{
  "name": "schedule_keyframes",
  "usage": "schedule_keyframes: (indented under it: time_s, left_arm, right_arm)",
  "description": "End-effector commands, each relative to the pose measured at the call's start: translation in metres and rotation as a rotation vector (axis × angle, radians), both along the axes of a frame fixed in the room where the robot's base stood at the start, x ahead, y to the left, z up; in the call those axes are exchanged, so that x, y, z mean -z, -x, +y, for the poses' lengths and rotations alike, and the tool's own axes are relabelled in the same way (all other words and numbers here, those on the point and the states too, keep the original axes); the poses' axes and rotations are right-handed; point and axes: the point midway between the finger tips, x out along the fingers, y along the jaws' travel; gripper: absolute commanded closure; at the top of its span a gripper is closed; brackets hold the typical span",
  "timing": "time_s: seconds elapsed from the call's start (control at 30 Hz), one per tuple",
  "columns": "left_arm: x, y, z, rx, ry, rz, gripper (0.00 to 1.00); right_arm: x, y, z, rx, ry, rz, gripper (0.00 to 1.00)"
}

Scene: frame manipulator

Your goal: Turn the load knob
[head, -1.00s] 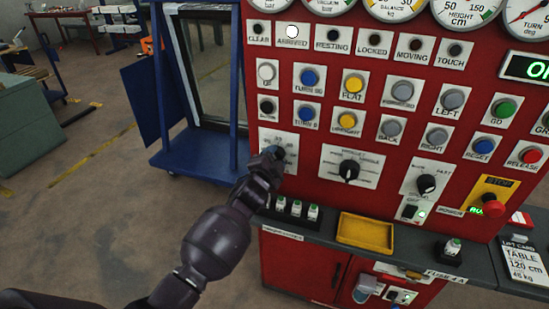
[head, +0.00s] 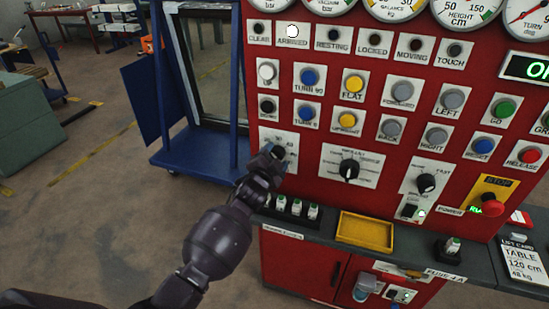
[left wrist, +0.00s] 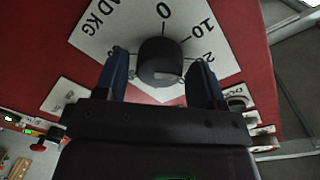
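The load knob (left wrist: 158,58) is a dark round knob on a white plate marked KG, with 0 and 10 readable, on the red panel. In the head view the knob (head: 278,152) is at the panel's lower left, partly covered by my left gripper (head: 271,160). In the left wrist view the two fingers of my left gripper (left wrist: 160,80) stand on either side of the knob. A narrow gap shows between the knob and each finger, so the gripper is open around it. My right gripper is in neither view.
The red panel carries rows of buttons above the plate and another black knob (head: 349,170) to its right. Below is a grey ledge with several small fuses and a yellow tray (head: 365,231). A red stop button (head: 492,205) is at the right. A blue rack (head: 195,153) stands left.

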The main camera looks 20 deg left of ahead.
Motion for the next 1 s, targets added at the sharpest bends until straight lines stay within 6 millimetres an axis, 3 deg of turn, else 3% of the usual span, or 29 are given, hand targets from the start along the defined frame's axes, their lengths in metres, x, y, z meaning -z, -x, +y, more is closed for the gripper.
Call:
schedule_keyframes:
  time_s: [0.47,1.0]
  left_arm:
    - [0.0,0.009,0.0,0.001,-0.001,-0.001,0.28]
    - [-0.003,0.092,0.006,0.0,0.0,0.0,0.28]
  right_arm:
    - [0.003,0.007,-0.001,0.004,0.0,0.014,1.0]
    - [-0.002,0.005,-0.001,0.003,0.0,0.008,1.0]
